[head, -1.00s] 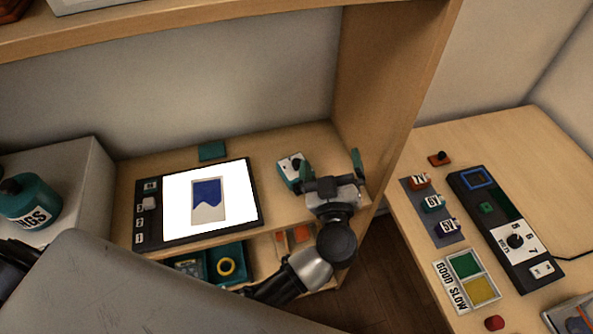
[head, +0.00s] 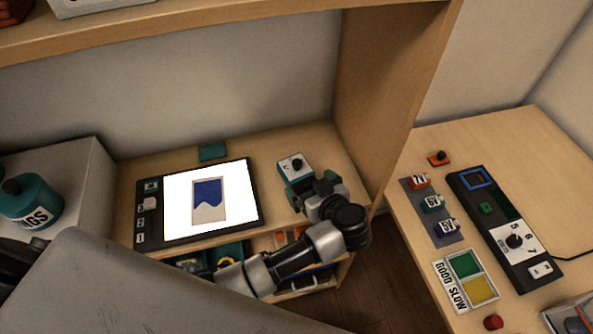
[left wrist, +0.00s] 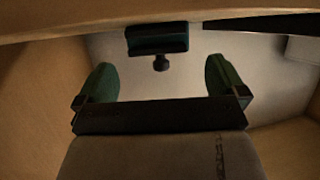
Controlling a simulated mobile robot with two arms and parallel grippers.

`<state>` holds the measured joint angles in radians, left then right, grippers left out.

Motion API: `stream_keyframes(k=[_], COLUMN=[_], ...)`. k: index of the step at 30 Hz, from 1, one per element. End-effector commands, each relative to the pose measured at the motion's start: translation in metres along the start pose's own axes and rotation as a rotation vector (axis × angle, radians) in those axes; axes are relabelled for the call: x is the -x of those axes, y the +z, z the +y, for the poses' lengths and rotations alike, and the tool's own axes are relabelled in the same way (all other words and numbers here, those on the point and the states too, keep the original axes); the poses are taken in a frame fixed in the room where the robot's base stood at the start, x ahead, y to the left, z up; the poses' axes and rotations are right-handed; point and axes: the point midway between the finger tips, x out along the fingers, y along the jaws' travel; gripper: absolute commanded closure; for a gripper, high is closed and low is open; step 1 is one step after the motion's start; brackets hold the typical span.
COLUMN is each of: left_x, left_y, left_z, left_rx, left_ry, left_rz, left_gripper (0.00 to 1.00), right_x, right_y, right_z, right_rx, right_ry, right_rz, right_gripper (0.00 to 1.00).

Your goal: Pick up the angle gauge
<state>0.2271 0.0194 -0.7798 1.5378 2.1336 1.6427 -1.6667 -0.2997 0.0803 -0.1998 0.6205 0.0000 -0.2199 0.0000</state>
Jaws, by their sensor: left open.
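A small teal box with a white top face and a black knob (head: 293,166), likely the angle gauge, stands on the wooden desk shelf to the right of the black panel. My left gripper (head: 313,188) is at the box's near right side in the head view, its fingers partly hidden by my wrist. In the left wrist view the fingers (left wrist: 160,82) are apart with nothing between them. The teal box (left wrist: 157,38) shows beyond them, roughly centred, with its knob pointing down in that picture. My right gripper is not in view.
The black panel (head: 150,222) with a white screen lies left of the box. A wooden side wall (head: 385,100) rises close on the right. A teal block (head: 212,152) lies behind the panel. Open compartments with bins are below the shelf. Another desk with controls (head: 505,225) is at right.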

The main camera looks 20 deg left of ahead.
Motion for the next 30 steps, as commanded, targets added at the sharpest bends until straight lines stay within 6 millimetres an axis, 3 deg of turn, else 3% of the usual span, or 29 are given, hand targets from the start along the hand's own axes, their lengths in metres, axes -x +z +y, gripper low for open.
stream_keyframes(k=[9, 18, 27, 30], left_x=[-0.044, -0.049, -0.049, -0.049], left_y=[-0.001, -0.001, -0.001, -0.001], left_z=[0.001, 0.002, 0.002, 0.002], left_rx=[-0.001, 0.001, 0.001, 0.001], left_ry=[0.0, 0.001, 0.001, 0.001], left_rz=[0.004, 0.001, 0.001, 0.001], left_gripper=[0.0, 0.0, 0.46, 0.49], right_x=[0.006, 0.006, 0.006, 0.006], right_y=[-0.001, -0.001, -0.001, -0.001], right_z=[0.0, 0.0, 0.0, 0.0], right_rx=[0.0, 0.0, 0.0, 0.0], right_ry=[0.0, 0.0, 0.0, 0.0], right_rz=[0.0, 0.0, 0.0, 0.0], right_gripper=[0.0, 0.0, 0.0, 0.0])
